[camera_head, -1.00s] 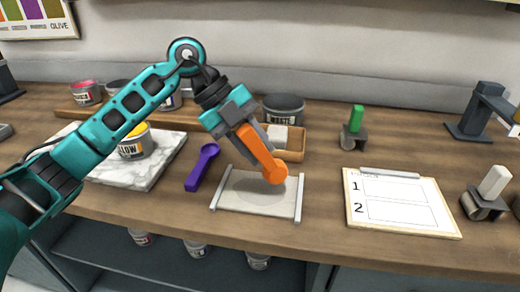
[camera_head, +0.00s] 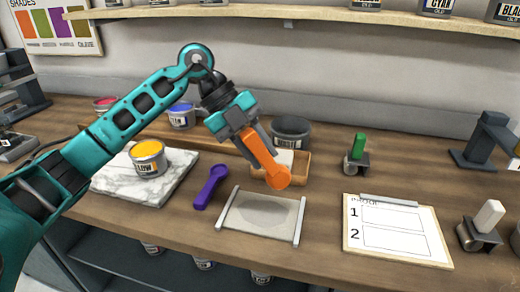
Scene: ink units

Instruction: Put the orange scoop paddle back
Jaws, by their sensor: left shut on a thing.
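The orange scoop paddle (camera_head: 266,160) is in my left gripper (camera_head: 238,126), held tilted with its round end low and to the right. That end is in front of a wooden tray (camera_head: 302,168) and appears above the back edge of a grey pad with side rails (camera_head: 260,217). My left gripper is shut on the paddle's upper end. A purple scoop (camera_head: 209,187) lies on the table left of the pad. My right gripper is not in view.
A yellow ink can (camera_head: 148,158) stands on a marble slab (camera_head: 126,187) at left. A dark pot (camera_head: 291,132) stands behind the wooden tray. A clipboard (camera_head: 397,243) and rollers with green (camera_head: 357,147) and white (camera_head: 488,218) handles are at right. Bare tabletop lies between pad and clipboard.

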